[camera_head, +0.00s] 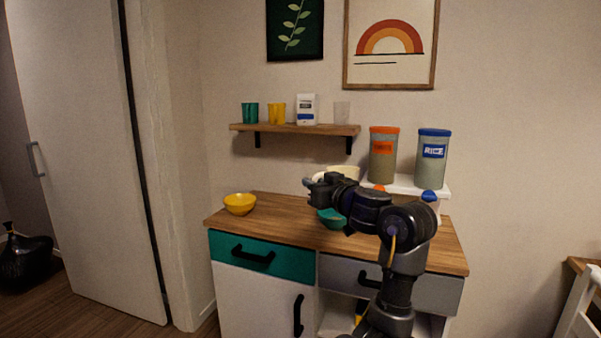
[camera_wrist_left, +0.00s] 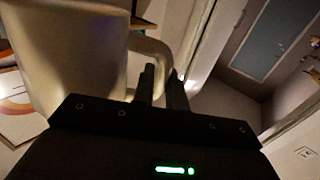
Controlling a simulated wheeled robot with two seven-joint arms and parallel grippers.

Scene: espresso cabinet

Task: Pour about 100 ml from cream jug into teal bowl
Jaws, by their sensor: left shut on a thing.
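The cream jug (camera_head: 343,171) shows in the head view just above and behind my left gripper (camera_head: 312,184), which partly hides it. In the left wrist view the jug (camera_wrist_left: 70,60) fills the upper left, and the fingers of my left gripper (camera_wrist_left: 163,88) are shut on its handle (camera_wrist_left: 150,58). The teal bowl (camera_head: 330,218) stands on the wooden counter below the gripper and jug. My left arm hides its right part. The inside of the jug and any stream are not visible. My right gripper is out of view.
A yellow bowl (camera_head: 240,204) stands at the counter's left end. A white riser (camera_head: 405,184) at the back right carries an orange-lidded canister (camera_head: 383,156) and a blue-lidded rice canister (camera_head: 431,160). A wall shelf (camera_head: 295,128) holds cups. The counter (camera_head: 285,220) between the bowls is clear.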

